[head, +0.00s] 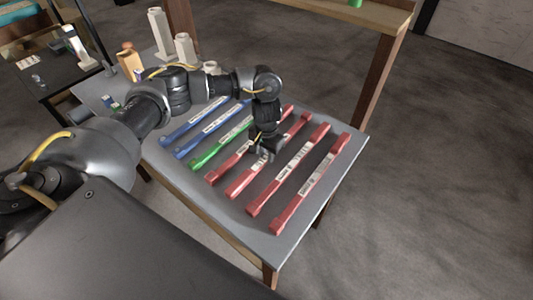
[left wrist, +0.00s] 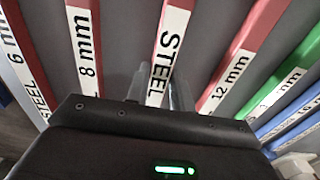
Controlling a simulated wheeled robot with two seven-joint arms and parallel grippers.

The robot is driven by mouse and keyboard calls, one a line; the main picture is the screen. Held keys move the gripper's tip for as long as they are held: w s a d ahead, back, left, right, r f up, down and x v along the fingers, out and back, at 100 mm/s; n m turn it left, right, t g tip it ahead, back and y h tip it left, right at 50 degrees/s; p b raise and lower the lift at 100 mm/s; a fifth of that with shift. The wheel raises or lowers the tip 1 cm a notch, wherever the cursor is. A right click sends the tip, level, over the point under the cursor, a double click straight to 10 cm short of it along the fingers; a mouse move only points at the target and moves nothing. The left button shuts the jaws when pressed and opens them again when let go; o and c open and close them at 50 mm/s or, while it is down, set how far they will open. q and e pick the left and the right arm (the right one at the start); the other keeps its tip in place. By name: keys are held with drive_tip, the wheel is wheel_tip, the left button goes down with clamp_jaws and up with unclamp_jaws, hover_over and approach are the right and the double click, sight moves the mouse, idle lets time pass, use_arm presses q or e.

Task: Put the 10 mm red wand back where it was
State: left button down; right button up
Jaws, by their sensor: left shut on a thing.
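The held red wand (head: 240,187) lies in line between other red wands on the grey table. My left gripper (head: 265,155) points down over its middle and is shut on it. In the left wrist view the fingers (left wrist: 155,88) stand on either side of this wand (left wrist: 176,20). Its label shows "STEEL"; any size mark is hidden by the gripper. The neighbours read "8 mm" (left wrist: 83,45) on one side and "12 mm" (left wrist: 240,50) on the other. I cannot tell whether the held wand touches the table. My right gripper is out of view.
A "6 mm" red wand (left wrist: 15,50) lies beyond the 8 mm one. A green wand (head: 215,150) and blue wands (head: 200,138) lie left of the reds. White upright pieces (head: 160,32) stand at the table's far left. A wooden post (head: 380,80) rises behind the table (head: 255,247).

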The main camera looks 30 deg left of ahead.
use_arm(q)
drive_tip(key=c, duration=1.2)
unclamp_jaws()
drive_tip(key=shift+f, duration=0.15)
wheel_tip(320, 180, up, 12)
drive_tip(key=shift+r, duration=0.2)
drive_tip(key=shift+s, duration=0.1)
